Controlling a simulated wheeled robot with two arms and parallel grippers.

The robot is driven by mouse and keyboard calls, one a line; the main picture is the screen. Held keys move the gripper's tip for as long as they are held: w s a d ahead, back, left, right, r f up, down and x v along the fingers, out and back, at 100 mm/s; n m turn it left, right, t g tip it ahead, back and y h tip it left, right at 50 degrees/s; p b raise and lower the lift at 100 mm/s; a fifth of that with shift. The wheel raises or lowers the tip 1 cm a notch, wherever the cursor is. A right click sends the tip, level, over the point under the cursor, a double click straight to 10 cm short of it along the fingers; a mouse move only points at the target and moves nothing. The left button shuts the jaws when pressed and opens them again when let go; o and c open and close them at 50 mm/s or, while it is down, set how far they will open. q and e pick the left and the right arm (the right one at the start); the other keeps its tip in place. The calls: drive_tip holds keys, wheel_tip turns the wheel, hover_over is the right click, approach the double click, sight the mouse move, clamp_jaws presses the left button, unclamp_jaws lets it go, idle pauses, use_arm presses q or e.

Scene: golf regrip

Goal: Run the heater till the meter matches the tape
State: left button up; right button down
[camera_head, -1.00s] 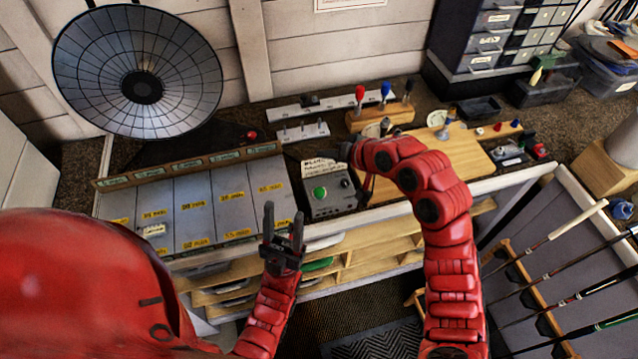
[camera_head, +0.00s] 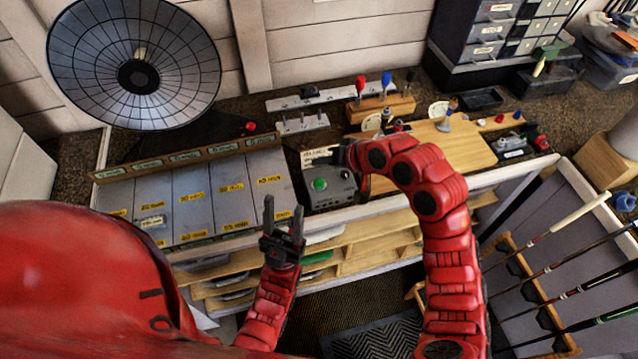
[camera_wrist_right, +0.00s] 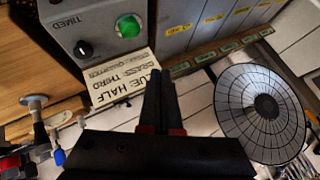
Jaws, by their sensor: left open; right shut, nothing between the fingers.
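A grey control box (camera_head: 330,192) with a green button (camera_head: 319,184) and a dark knob stands on the bench. In the right wrist view the box (camera_wrist_right: 105,60) reads TIMED beside its black knob (camera_wrist_right: 83,48), and its green button (camera_wrist_right: 128,26) looks bright. A large round gridded dish (camera_head: 90,60) with a dark hub stands at the back left; a small pale mark (camera_head: 139,53) shows above the hub. I cannot tell which thing is the meter. My right gripper (camera_wrist_right: 160,75) is shut and empty by a lettered card (camera_wrist_right: 120,88). My left gripper (camera_head: 284,212) is open and empty before the bench.
A grey panel (camera_head: 190,205) with yellow labels lies left of the box. A wooden board (camera_head: 455,150) and a block with coloured-handled tools (camera_head: 378,108) are to the right. Golf clubs (camera_head: 560,230) rest in a rack at the lower right.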

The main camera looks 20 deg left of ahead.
sight(322, 185)
drive_tip(key=shift+f+b, duration=1.25)
drive_tip(key=shift+f, duration=1.4)
drive_tip(key=shift+f+b, duration=0.3)
drive_tip(key=shift+f, duration=0.1)
drive_tip(key=shift+f+b, duration=0.35)
drive_tip(key=shift+f, duration=0.2)
idle(0.3)
drive_tip(key=shift+r, duration=0.15)
drive_tip(key=shift+r+p, duration=0.45)
drive_tip(key=shift+r, duration=0.35)
drive_tip(key=shift+r+p, duration=1.2)
drive_tip(key=shift+r, duration=1.35)
